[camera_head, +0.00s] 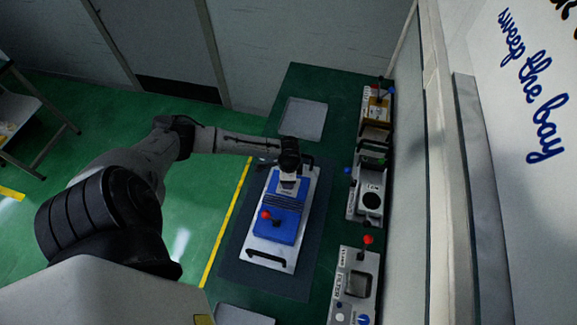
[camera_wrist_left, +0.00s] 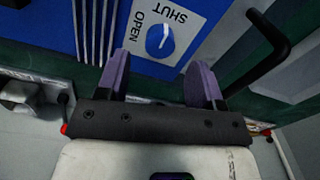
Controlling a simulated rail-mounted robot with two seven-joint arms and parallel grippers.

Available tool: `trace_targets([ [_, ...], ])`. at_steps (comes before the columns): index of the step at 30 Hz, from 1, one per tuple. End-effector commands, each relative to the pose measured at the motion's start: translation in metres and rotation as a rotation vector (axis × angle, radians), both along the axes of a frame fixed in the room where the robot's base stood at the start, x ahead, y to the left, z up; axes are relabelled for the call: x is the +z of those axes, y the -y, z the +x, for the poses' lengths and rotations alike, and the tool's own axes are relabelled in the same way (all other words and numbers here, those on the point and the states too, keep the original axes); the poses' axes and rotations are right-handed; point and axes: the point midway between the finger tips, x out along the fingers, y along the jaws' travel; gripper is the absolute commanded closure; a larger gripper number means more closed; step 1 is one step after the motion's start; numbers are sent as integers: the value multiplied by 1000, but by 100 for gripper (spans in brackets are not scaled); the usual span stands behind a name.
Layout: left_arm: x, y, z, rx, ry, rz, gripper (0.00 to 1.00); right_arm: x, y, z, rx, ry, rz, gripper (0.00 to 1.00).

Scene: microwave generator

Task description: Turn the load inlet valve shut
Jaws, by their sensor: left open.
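The valve is a small blue round knob (camera_wrist_left: 160,40) with a white pointer line, on a white plate (camera_wrist_left: 184,18) marked OPEN and SHUT, in the left wrist view. The plate sits on a blue unit (camera_head: 272,222) on a white base with black handles; in the head view a pale piece of it (camera_head: 288,182) shows below my gripper, and the knob is hidden. My left gripper (camera_head: 289,163) is over the unit's far end. Its purple fingers (camera_wrist_left: 160,62) are open and empty, pointing at the plate, with the knob just beyond and between their tips. My right gripper is not in view.
A black handle (camera_wrist_left: 262,50) stands close to the right of the fingers. A red-knobbed lever (camera_head: 266,216) rises from the unit's near half. Grey devices with levers (camera_head: 354,284) line the bench's right side. A grey tray (camera_head: 303,118) lies at the back.

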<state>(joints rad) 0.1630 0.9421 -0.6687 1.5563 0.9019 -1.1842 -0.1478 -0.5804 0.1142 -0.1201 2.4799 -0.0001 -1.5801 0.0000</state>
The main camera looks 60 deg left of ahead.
Motion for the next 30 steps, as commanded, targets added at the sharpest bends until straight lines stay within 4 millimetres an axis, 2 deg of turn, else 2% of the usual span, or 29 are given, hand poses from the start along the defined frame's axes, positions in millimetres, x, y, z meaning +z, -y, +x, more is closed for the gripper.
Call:
trace_targets([
  [6, 43, -1, 0, -4, 2, 3, 39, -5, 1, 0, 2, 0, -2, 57],
  [15, 83, 0, 0, -1, 1, 1, 39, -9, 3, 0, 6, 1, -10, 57],
  [21, 93, 0, 0, -1, 0, 0, 39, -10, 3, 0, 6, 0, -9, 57],
  [30, 94, 0, 0, -1, -1, 1, 39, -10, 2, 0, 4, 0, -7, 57],
])
